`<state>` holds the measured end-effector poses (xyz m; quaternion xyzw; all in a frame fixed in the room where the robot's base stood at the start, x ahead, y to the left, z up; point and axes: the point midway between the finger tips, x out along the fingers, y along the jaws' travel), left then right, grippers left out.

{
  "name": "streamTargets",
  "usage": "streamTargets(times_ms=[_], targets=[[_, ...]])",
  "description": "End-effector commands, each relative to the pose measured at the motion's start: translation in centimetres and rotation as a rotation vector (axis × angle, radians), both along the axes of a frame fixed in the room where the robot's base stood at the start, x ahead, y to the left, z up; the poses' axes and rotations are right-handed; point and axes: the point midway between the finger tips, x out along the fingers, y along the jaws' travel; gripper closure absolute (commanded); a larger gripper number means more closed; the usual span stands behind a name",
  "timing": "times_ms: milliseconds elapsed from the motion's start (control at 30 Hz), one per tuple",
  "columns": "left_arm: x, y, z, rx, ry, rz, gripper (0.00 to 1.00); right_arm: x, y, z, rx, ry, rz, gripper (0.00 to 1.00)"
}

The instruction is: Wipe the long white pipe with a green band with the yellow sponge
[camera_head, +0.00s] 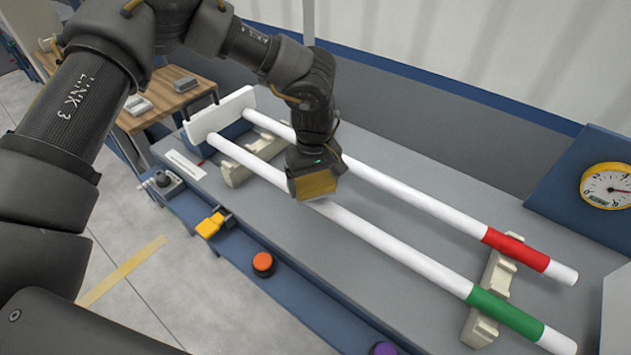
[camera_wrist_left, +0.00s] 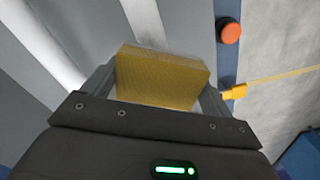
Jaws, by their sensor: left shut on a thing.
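The long white pipe with a green band (camera_head: 400,258) lies across two pale cradles, its green band (camera_head: 505,312) near the lower right. My left gripper (camera_head: 315,186) is over the pipe's left half, with the yellow sponge (camera_head: 318,184) between its fingers. The left wrist view shows the sponge (camera_wrist_left: 162,78) clamped between both fingers. The sponge is at or just above the pipe; I cannot tell whether they touch. The sponge and gripper hide a short stretch of the pipe. My right gripper is not in view.
A white pipe with a red band (camera_head: 420,206) lies parallel behind. A white plate (camera_head: 220,115) stands at the pipes' left ends. A gauge (camera_head: 606,186) stands at right. An orange button (camera_head: 263,262) and yellow part (camera_head: 210,226) are on the front edge.

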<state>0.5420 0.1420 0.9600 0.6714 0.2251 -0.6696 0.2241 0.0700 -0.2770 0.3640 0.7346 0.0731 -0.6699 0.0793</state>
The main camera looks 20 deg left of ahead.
Motion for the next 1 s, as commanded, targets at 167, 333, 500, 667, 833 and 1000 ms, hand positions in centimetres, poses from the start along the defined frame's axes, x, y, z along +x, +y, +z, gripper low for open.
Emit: streamTargets(times_ms=[167, 333, 500, 667, 833, 1000], targets=[[0.0, 0.0, -0.5, 0.0, 0.0, 0.0, 0.32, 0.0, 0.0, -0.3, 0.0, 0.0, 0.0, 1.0], [0.0, 0.0, -0.8, 0.0, 0.0, 0.0, 0.32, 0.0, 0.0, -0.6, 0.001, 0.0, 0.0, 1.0], [0.0, 0.0, -1.1, 0.0, 0.0, 0.0, 0.32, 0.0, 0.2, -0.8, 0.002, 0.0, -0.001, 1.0], [0.0, 0.0, -1.4, 0.0, 0.0, 0.0, 0.32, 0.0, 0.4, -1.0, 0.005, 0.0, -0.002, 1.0], [0.0, 0.0, -1.8, 0.0, 0.0, 0.0, 0.32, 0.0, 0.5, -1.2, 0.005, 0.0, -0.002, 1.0], [0.0, -0.1, -1.8, 0.0, 0.0, 0.0, 0.32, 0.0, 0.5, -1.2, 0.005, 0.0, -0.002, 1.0]])
